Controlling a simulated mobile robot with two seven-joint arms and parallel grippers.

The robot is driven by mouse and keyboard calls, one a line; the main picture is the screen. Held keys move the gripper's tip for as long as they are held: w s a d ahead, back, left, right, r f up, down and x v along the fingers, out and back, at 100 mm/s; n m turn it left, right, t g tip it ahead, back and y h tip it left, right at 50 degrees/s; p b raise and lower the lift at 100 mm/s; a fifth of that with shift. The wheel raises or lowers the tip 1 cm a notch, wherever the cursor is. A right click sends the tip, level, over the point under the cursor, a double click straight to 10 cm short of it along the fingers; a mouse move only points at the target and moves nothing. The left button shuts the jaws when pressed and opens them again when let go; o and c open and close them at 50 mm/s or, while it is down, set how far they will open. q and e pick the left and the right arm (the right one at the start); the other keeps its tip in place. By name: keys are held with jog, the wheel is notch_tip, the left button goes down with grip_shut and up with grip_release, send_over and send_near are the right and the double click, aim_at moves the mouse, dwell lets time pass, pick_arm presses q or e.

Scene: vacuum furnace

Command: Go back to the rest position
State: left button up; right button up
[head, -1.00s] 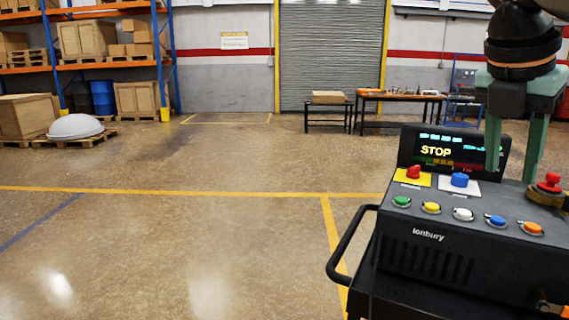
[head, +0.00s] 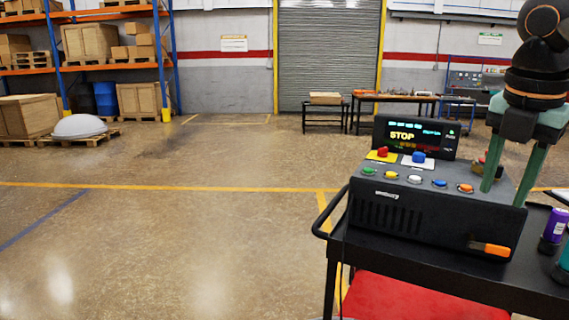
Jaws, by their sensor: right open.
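My right gripper (head: 506,188) is at the right of the head view, with two green fingers pointing down and spread apart, holding nothing. It hangs in front of the right end of the dark control box (head: 430,220). The box has a screen (head: 414,136) reading STOP, a red knob, a blue knob and a row of coloured buttons. The right finger hides part of the box's edge. My left gripper is not in view.
The box stands on a black cart (head: 460,270) with a red lower shelf (head: 415,298) and a handle at its left. A purple can (head: 553,226) stands on the cart at the right edge. Workbenches and a rack (head: 166,60) stand far back.

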jog(key=d+f+m+t+y+p, duration=0.15)
jog(key=f+m+t+y, duration=0.4)
jog(key=f, duration=1.15)
jog(key=d+f+m+t+y+p, duration=0.1)
jog(key=d+f+m+t+y, duration=0.35)
jog(key=f, duration=1.35)
jog(key=s+a+f+m+t+h, duration=0.1)
jog(key=s+a+f+m+h, duration=0.3)
jog(key=f, duration=0.3)
jog(key=s+a+f+m+h, duration=0.2)
jog(key=a+f+m, duration=0.2)
jog(key=a+f, duration=0.15)
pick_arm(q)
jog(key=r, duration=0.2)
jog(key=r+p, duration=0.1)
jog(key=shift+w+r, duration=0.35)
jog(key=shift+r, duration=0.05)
pick_arm(e)
jog(key=s+a+f+m+g, duration=0.2)
jog(key=s+a+f, duration=0.1)
jog(key=a, duration=0.4)
jog(key=s+a+f+m+g, duration=0.1)
jog(key=s+a+f+g, duration=0.1)
jog(key=s+a+f, duration=0.2)
jog(key=s+a, duration=0.1)
jog(key=a, duration=0.2)
jog(key=shift+a+m, duration=0.15)
jog(key=shift+m, duration=0.25)
